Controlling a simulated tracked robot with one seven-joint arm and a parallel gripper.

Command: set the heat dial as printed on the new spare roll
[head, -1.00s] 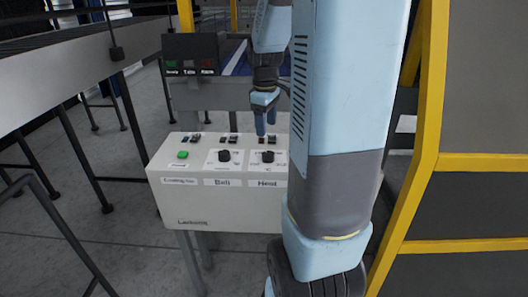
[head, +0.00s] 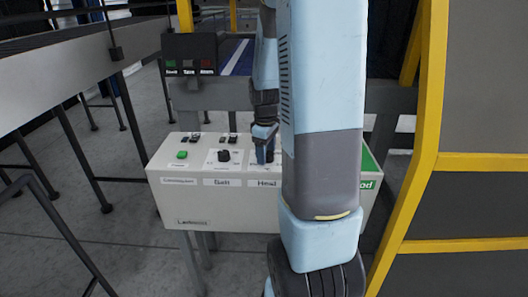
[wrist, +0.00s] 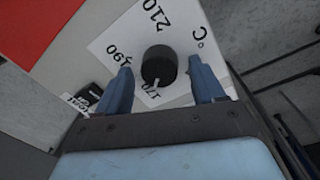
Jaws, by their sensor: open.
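The black heat dial (wrist: 158,66) sits on a white plate (wrist: 118,42) printed 170, 190, 210 and °C in the wrist view. A small white mark on the dial's edge is by the 170. My gripper (wrist: 163,88) is open, with one blue finger on each side of the dial; I cannot tell if they touch it. In the head view my gripper (head: 264,155) is down at the control box (head: 240,205), above the "Heat" label (head: 267,183), and covers most of the dial. The new spare roll is not recognisable in either view.
The belt dial (head: 223,156) and a green button (head: 182,155) are left of the heat dial. Small switches (head: 229,139) line the back of the box. A display (head: 190,68) stands behind. A yellow-framed machine (head: 425,130) is at right.

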